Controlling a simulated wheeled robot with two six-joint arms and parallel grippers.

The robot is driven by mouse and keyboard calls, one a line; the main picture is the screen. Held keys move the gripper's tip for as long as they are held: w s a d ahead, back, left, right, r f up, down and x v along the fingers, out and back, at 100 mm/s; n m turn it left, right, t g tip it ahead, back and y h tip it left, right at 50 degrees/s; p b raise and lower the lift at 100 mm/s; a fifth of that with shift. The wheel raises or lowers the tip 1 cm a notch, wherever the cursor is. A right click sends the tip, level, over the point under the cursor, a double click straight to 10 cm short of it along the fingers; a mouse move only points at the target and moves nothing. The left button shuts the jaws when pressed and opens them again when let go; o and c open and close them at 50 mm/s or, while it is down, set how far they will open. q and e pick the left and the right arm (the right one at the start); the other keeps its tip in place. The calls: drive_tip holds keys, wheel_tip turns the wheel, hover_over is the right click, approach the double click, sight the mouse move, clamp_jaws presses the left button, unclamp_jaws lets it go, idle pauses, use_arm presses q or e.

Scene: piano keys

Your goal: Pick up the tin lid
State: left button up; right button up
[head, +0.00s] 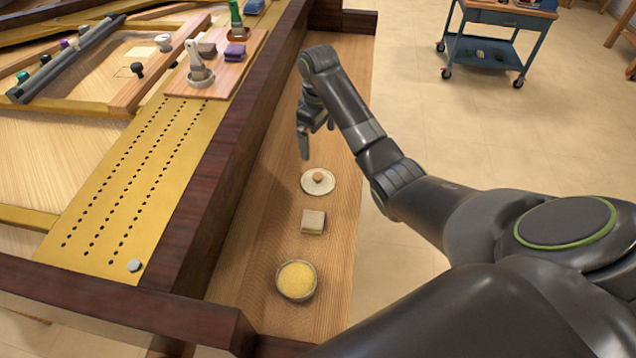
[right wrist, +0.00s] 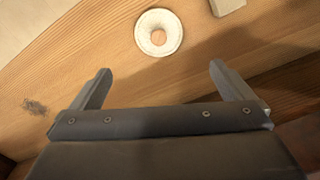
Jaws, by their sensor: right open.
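The tin lid (head: 314,186) is a round pale disc with a small brown knob in its middle. It lies flat on the wooden ledge in the head view, and also shows at the top middle of the right wrist view (right wrist: 144,41). My right gripper (head: 305,145) hangs over the ledge, just beyond the lid in the head view. In the right wrist view its two fingers (right wrist: 160,82) are wide apart with nothing between them, and the lid lies ahead of them, untouched. My left gripper is not in view.
A grey block (head: 313,222) and a round tin of yellow contents (head: 296,281) sit on the same ledge, nearer me. A dark wooden rail (head: 225,165) rises along the ledge's left side. A small board (head: 243,70) with tools lies beyond it. A blue cart (head: 485,60) stands at back right.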

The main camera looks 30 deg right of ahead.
drive_tip(key=b, duration=0.5)
approach(318, 175)
drive_tip(key=shift+s+f, duration=0.15)
drive_tip(key=shift+s, duration=0.05)
wheel_tip(318, 175, down, 4)
drive_tip(key=shift+r, duration=0.1)
drive_tip(key=shift+w+f, duration=0.2)
drive_tip(key=shift+f, duration=2.9)
drive_tip(key=c, duration=0.7)
